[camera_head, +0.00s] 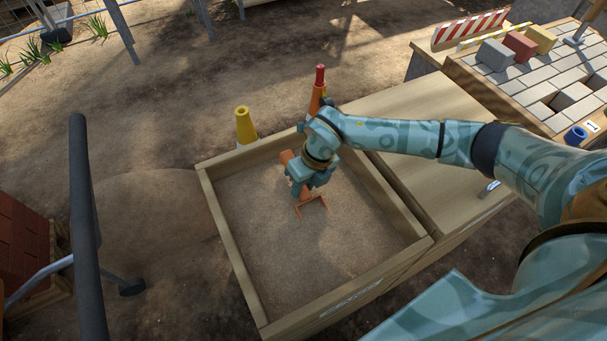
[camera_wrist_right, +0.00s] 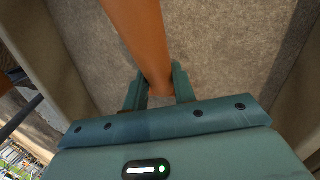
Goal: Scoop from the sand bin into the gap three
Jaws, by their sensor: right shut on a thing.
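The sand bin (camera_head: 227,235) is a wooden box of sand (camera_head: 300,265) in the middle of the head view. My right gripper (camera_head: 309,186) is over it, shut on the handle of an orange scoop (camera_head: 312,205). In the right wrist view the scoop's handle (camera_wrist_right: 145,40) passes between the fingers (camera_wrist_right: 158,88). The scoop's lower end is at or just above the sand; I cannot tell if it touches or holds sand. Dark gaps (camera_head: 541,109) show in the paver bed (camera_head: 516,85) at upper right; I cannot tell which is gap three. My left gripper is out of view.
A wooden lid or bench top (camera_head: 420,120) adjoins the bin's right side. A yellow cone (camera_head: 245,126) and an orange cone (camera_head: 316,97) stand behind the bin. Coloured blocks (camera_head: 520,45) sit on the pavers. A blue cup-like item (camera_head: 576,136) is near the paver edge. A dark bar (camera_head: 82,220) stands at left.

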